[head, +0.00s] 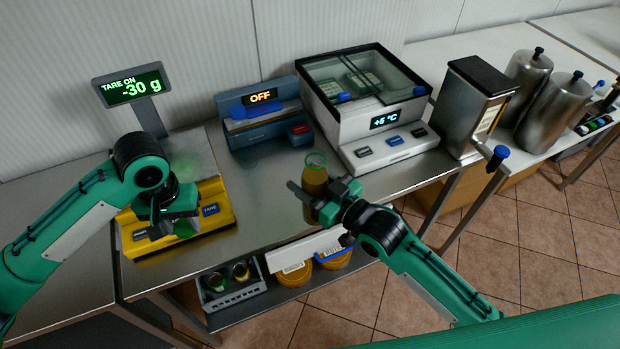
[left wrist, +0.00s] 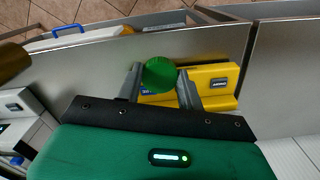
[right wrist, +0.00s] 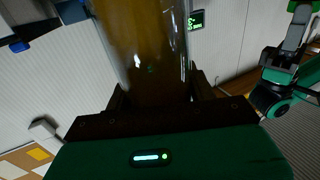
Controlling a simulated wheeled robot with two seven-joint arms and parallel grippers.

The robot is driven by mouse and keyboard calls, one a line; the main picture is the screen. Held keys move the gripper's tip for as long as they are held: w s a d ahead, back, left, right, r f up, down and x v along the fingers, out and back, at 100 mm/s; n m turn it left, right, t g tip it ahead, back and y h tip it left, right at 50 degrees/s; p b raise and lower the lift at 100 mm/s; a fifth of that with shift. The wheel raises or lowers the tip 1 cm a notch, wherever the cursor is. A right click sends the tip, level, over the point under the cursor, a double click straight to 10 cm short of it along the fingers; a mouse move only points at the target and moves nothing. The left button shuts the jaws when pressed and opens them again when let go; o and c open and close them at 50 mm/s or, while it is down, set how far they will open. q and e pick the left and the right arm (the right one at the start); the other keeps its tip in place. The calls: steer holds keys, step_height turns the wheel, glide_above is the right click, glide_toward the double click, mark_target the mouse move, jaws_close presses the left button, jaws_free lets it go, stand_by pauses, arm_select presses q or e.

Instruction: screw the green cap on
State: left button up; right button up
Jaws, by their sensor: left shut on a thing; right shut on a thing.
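The green cap (head: 184,229) is held by my left gripper (head: 172,212), just above the yellow scale (head: 218,222). In the left wrist view the cap (left wrist: 160,75) sits between the two finger tips of the left gripper (left wrist: 161,85). My right gripper (head: 322,200) is shut on a clear jar with amber contents (head: 315,178), which looks upright above the steel counter. The jar's mouth is open, with a greenish rim. In the right wrist view the jar (right wrist: 145,50) fills the space between the fingers. Cap and jar are well apart.
The scale display (head: 132,88) reads TARE ON, -30 g. A blue-grey device (head: 262,125) showing OFF and a glass-topped cooler (head: 385,150) showing +5 °C stand behind the jar. A dispenser (head: 475,110) is to the right. Bare counter (head: 262,190) lies between the grippers.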

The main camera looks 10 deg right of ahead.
arm_select(q)
steer(key=w+d+r+m, duration=0.2)
steer(key=w+d+r, duration=0.15)
steer(key=d, duration=0.35)
steer(key=w+d+r+m, duration=0.2)
steer(key=d+r, duration=0.2)
steer(key=d, duration=0.2)
step_height(320, 180, up, 12)
steer(key=m, duration=0.4)
glide_above(315, 156)
steer(key=shift+w+d+r, duration=0.1)
steer(key=shift+w+d, duration=0.05)
steer(key=shift+w, duration=0.05)
steer(key=shift+f, duration=2)
steer(key=shift+s, duration=0.15)
steer(key=shift+f, duration=0.95)
steer(key=shift+f, duration=0.5)
